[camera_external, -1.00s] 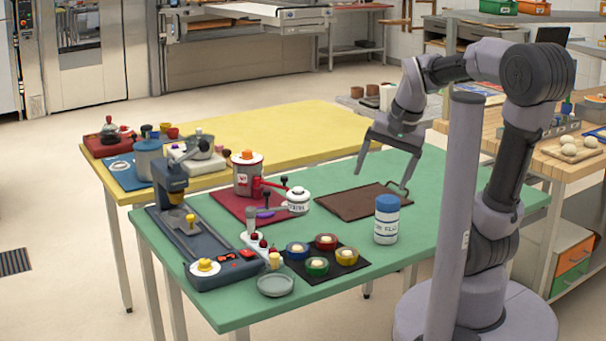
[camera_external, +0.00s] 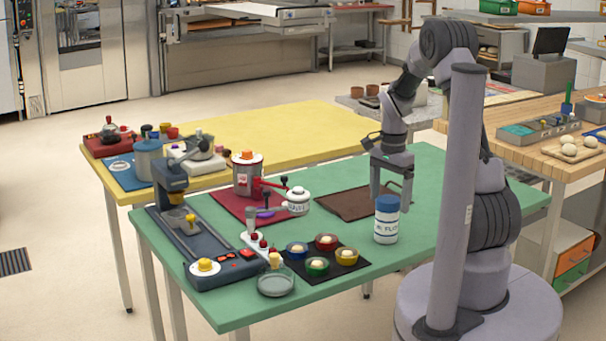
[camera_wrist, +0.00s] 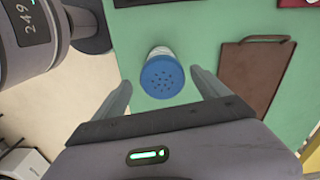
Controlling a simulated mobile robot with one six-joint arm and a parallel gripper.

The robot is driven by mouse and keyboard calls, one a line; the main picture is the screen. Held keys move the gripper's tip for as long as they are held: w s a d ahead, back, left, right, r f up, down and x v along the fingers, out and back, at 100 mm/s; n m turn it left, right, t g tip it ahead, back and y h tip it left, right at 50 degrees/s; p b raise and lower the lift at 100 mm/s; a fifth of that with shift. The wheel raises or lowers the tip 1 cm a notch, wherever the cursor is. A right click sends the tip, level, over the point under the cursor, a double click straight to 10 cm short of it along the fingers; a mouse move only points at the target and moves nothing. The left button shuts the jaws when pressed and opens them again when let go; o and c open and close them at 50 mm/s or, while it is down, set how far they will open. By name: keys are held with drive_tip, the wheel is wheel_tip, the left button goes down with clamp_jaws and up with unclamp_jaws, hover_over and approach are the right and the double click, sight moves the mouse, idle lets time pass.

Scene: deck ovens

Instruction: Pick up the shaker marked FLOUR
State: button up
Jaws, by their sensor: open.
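The shaker (camera_external: 386,222) stands upright on the green table in the external view, white with a blue lid and partly readable lettering that looks like FLOUR. In the wrist view its blue perforated lid (camera_wrist: 162,77) shows from above, between and just beyond my two fingers. My gripper (camera_external: 391,196) points down over the table, right by the shaker's lid in the external view. It also shows in the wrist view (camera_wrist: 163,90), open and empty, with a finger on each side of the lid and gaps between. The shaker's lower body is mostly hidden under the lid there.
A brown board (camera_external: 350,203) lies behind the shaker. A dark mat (camera_external: 333,262) with several coloured bowls is to its left. The green table (camera_external: 440,205) is clear to the right.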

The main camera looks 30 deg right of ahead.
sight(387, 211)
drive_tip(key=f+b, duration=0.1)
drive_tip(key=f, duration=0.1)
drive_tip(key=f+b, duration=0.1)
drive_tip(key=f, duration=0.2)
drive_tip(key=shift+w+a, duration=0.15)
drive_tip(key=shift+w, duration=0.05)
drive_tip(key=shift+r, duration=0.2)
drive_tip(key=c, duration=1.7)
drive_tip(key=shift+r, duration=0.1)
